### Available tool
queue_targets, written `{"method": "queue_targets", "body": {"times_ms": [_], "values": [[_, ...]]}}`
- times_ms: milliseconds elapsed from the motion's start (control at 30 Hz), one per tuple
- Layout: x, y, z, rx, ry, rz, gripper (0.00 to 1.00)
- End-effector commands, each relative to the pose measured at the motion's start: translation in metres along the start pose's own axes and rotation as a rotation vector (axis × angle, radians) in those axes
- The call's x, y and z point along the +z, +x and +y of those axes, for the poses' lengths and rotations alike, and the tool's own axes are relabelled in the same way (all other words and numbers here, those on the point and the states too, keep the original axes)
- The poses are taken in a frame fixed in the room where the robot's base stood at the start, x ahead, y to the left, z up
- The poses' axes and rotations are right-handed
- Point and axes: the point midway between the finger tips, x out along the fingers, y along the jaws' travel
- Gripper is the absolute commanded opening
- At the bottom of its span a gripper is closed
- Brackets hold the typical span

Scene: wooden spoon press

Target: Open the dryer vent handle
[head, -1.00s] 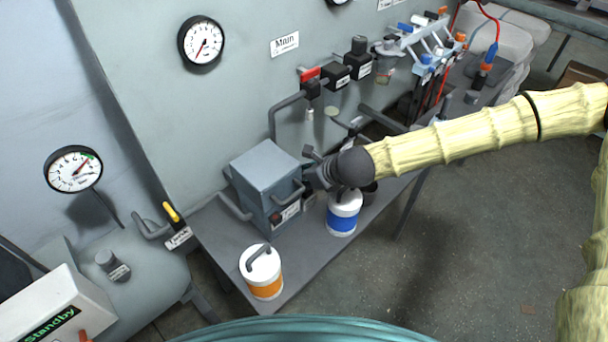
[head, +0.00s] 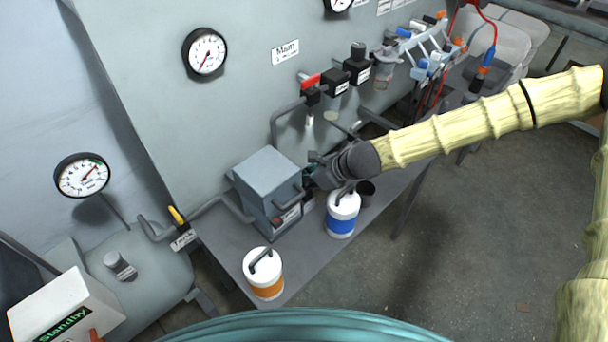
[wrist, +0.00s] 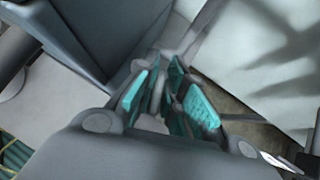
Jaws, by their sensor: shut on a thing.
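The grey box (head: 262,180) stands on the bench, with a bar handle (head: 290,197) on its front and a small label too blurred to read. My gripper (head: 311,178) is at the box's right side, above the blue-banded canister. In the wrist view its teal-padded fingers (wrist: 163,100) are closed around a slim grey part, which looks like the dryer vent handle (wrist: 187,40). The fingers and the wrist hide most of this handle in the head view, so its angle cannot be told.
A blue-banded canister (head: 342,222) stands just below my gripper, with a dark cup (head: 366,190) beside it. An orange-banded canister (head: 264,283) is at the bench's front. Pipes and a red-handled valve (head: 311,83) are on the panel behind.

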Motion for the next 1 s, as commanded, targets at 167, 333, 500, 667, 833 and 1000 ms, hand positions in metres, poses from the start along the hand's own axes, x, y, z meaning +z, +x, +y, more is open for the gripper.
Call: {"method": "queue_targets", "body": {"times_ms": [167, 333, 500, 667, 833, 1000], "values": [[0.0005, -0.0009, -0.0002, 0.038, -0.04, 0.0, 0.0], [-0.0007, -0.0002, -0.0003, 0.044, -0.046, -0.001, 0.0], [-0.0006, -0.0003, -0.0003, 0.043, -0.045, -0.001, 0.0], [-0.0005, -0.0003, -0.0001, 0.043, -0.045, -0.001, 0.21], [-0.0004, -0.0004, 0.0, 0.043, -0.045, -0.001, 0.21], [-0.0005, -0.0002, 0.0002, 0.043, -0.043, -0.001, 0.21]]}}
